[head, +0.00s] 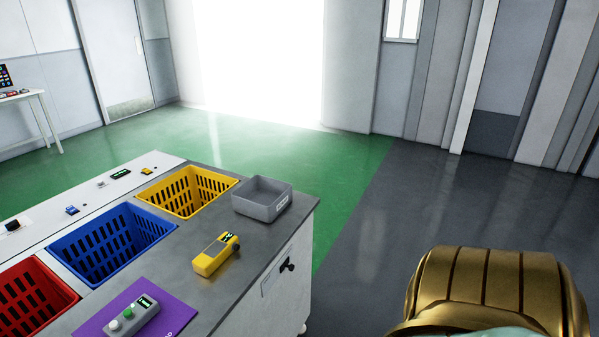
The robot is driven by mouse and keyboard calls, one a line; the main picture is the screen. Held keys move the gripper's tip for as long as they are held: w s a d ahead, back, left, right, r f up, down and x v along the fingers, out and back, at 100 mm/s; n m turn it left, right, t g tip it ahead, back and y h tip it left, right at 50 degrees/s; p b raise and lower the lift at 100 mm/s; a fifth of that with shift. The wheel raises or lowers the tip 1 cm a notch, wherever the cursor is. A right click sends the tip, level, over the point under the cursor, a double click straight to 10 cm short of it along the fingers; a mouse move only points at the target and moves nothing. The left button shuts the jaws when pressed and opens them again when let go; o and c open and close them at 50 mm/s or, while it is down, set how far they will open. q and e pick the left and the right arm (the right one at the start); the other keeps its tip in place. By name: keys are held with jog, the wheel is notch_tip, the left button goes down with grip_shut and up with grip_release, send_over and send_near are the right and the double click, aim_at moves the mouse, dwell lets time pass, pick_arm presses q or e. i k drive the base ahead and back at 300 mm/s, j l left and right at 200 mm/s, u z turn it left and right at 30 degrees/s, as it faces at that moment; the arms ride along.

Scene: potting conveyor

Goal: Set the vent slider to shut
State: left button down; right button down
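I cannot pick out a vent slider for certain in the head view. A black handle or knob (287,265) sits on a pale panel on the end face of the counter (262,309); whether it belongs to a vent is unclear. Neither of my grippers is in view.
The counter holds red (70,294), blue (113,252) and yellow (203,204) baskets, a grey bin (262,205), a yellow device (212,259) and a grey button box (127,321) on a purple mat (177,319). Open floor (375,240) lies to the right.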

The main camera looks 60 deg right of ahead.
aim_at(291, 267)
jog(key=z, duration=1.65)
